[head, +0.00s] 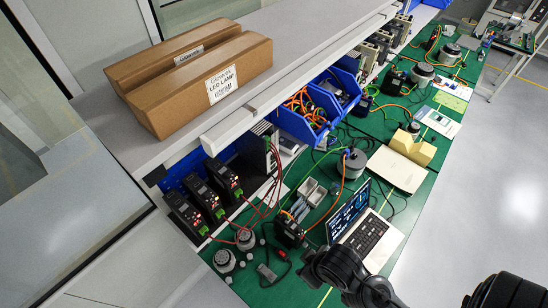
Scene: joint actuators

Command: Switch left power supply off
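Three black power supplies with lit red displays stand in a row at the left end of the green bench, under the shelf. The left power supply (186,214) is the one nearest the bench's left end. The middle power supply (204,198) and the right power supply (223,179) stand beside it. Their displays glow red; the switches are too small to make out. Dark parts of my arms show at the bottom centre and bottom right, well away from the power supplies. No gripper fingers are visible.
A cardboard box (190,77) lies on the shelf (128,133) above the supplies. Red cables run from them across the bench. Small round motors (224,261) stand in front. A laptop (362,228), an orange-cabled device (289,231) and blue bins (302,122) are farther right.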

